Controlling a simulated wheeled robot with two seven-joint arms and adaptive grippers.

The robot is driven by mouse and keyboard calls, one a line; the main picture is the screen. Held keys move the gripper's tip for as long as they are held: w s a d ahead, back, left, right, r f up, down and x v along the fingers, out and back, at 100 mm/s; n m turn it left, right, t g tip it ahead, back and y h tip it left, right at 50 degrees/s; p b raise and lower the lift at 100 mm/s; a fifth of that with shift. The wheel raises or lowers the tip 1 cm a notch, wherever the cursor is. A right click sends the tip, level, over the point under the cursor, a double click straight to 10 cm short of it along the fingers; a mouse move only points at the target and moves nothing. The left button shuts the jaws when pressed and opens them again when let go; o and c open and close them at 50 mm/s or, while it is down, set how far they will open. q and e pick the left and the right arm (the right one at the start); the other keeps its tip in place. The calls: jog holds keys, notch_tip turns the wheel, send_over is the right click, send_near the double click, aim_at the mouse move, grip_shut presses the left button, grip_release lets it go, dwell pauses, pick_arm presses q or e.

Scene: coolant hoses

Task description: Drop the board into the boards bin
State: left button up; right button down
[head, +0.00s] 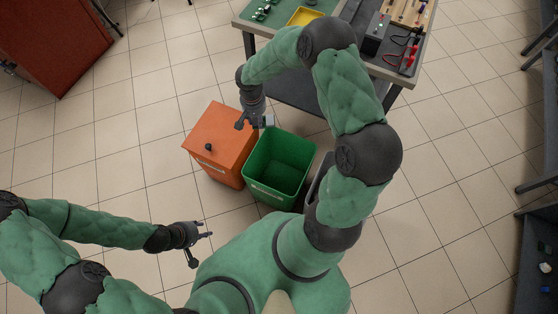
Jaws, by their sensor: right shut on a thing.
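My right gripper (256,121) hangs at the upper rim of the green bin, near the orange bin. It is shut on a small pale piece, the board (268,120), of which only a little shows. The green bin (249,166) is open at the top and its visible inside looks empty. It has a pale label on its front, too small to read, so I cannot tell from it whether this is the boards bin. My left gripper (207,229) is low at the left, away from the bins, with its fingers apart and empty.
An orange bin (216,140) with a dark knob on top stands against the green bin's left side. A workbench (347,50) with a yellow tray (304,16) and parts stands behind. A red-brown cabinet (55,40) is at the upper left. The tiled floor at left is clear.

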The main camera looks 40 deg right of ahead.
jog(key=s+d+f+m+b, duration=0.1)
jog(key=d+f+m+b, duration=0.1)
jog(key=f, duration=1)
jog(key=s+d+f+m+b, duration=0.2)
jog(key=d+f+b, duration=0.2)
jog(key=f+b, duration=0.3)
notch_tip(320, 180, down, 6)
jog(key=shift+s+d+r+m, duration=0.2)
jog(key=shift+r+m, duration=0.05)
jog(key=shift+m, duration=0.15)
jog(key=c, duration=0.8)
grip_release()
jog(key=shift+c, duration=0.2)
jog(key=shift+r, duration=0.1)
notch_tip(320, 180, up, 12)
jog(key=shift+a, duration=0.1)
